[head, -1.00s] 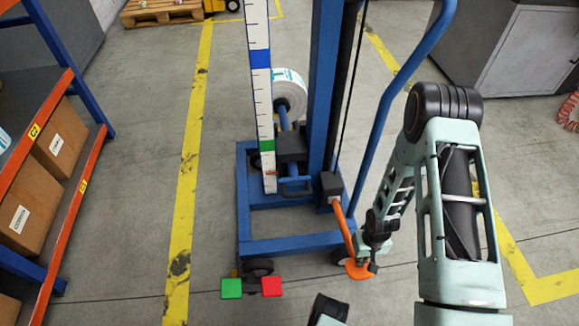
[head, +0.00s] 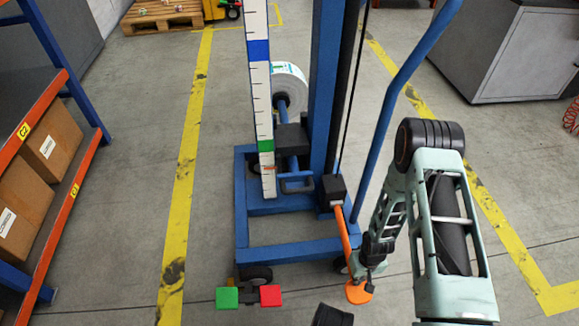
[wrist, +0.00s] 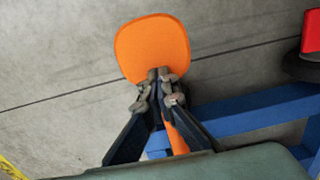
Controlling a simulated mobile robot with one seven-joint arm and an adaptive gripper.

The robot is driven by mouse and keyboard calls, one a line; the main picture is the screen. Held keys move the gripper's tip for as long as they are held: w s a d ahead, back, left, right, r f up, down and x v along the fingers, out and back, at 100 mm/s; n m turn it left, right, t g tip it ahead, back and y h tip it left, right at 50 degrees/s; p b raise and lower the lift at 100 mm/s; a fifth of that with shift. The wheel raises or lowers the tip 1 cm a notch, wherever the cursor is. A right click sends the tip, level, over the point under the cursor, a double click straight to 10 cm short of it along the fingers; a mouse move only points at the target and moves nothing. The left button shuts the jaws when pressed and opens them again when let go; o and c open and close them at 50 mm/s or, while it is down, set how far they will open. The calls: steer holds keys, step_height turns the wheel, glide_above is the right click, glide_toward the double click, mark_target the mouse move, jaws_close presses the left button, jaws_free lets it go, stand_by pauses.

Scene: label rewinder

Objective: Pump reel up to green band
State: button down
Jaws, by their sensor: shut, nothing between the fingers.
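The white reel (head: 290,84) sits on its spindle on the blue lift's dark carriage (head: 291,139). A white scale (head: 260,105) with tick marks stands in front, with a blue band (head: 258,50) high up and a green band (head: 265,146) lower down. A small orange pointer (head: 269,168) at the scale is a little below the green band. The orange pump lever (head: 350,240) slants down to a flat orange pad (head: 357,292). My gripper (wrist: 162,75) is shut and empty, its fingertips over the pad's near edge (wrist: 152,45); contact looks likely.
A green pedal (head: 227,298) and a red pedal (head: 270,295) sit at the lift's front left. Shelves with boxes (head: 51,145) stand at left, a grey cabinet (head: 480,60) at back right. The lift's blue base frame (head: 290,247) lies beside the lever.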

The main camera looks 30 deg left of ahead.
step_height(320, 180, up, 15)
steer(key=p, duration=0.9)
steer(key=shift+d, duration=0.2)
steer(key=shift+s+f, duration=0.1)
stand_by(1.4)
steer(key=f+b, duration=0.5)
steer(key=f, duration=0.3)
steer(key=f+b, duration=0.5)
steer(key=f, duration=0.3)
steer(key=shift+a+b, duration=0.2)
steer(key=shift+b, duration=0.15)
step_height(320, 180, up, 16)
steer(key=p, duration=1.1)
steer(key=shift+d, duration=0.2)
